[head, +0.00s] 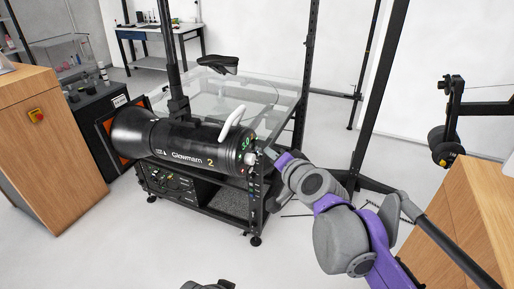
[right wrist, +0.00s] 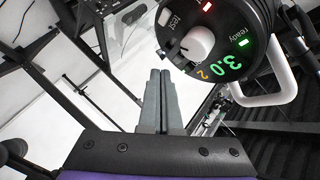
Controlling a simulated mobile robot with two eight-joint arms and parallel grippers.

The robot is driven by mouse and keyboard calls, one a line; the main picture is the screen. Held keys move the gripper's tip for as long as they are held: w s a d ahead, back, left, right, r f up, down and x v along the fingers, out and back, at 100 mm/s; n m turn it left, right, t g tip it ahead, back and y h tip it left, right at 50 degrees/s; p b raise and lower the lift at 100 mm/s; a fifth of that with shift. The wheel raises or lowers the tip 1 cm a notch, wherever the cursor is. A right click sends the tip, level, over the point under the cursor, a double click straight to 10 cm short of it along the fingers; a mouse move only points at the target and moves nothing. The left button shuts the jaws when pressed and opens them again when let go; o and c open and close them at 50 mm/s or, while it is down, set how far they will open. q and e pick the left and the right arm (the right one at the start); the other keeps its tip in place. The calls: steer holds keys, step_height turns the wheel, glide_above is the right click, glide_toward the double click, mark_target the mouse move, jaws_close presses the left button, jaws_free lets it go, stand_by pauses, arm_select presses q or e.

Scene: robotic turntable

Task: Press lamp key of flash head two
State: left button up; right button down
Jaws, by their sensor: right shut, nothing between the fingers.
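Flash head two (head: 180,143) is a black cylinder marked Glowmarn 2, lying level on a stand, with a white handle. Its back panel shows at the top of the right wrist view (right wrist: 228,22), with a white knob, a green 3.0 readout, a "test" label, a green "ready" light and a red light. I cannot tell which key is the lamp key. My right gripper (head: 266,152) is close to the back panel. In the right wrist view its fingers (right wrist: 160,73) are together and empty, just below the panel's edge; contact cannot be told.
A clear-topped table (head: 245,92) on a dark frame stands behind the flash head. A black upright post (head: 377,95) rises behind my right arm. Wooden cabinets stand at left (head: 45,150) and right (head: 480,215). The floor in front is largely clear.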

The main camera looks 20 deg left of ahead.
arm_select(q)
steer(key=r+p, duration=0.1)
steer(key=w+r+p, duration=0.1)
steer(key=r, duration=0.1)
steer(key=w+r+p, duration=0.1)
steer(key=shift+r, duration=0.25)
arm_select(e)
steer(key=d, duration=0.5)
steer(key=shift+d+r, duration=0.3)
steer(key=shift+d, duration=0.05)
arm_select(q)
steer(key=shift+s, duration=0.1)
stand_by(0.4)
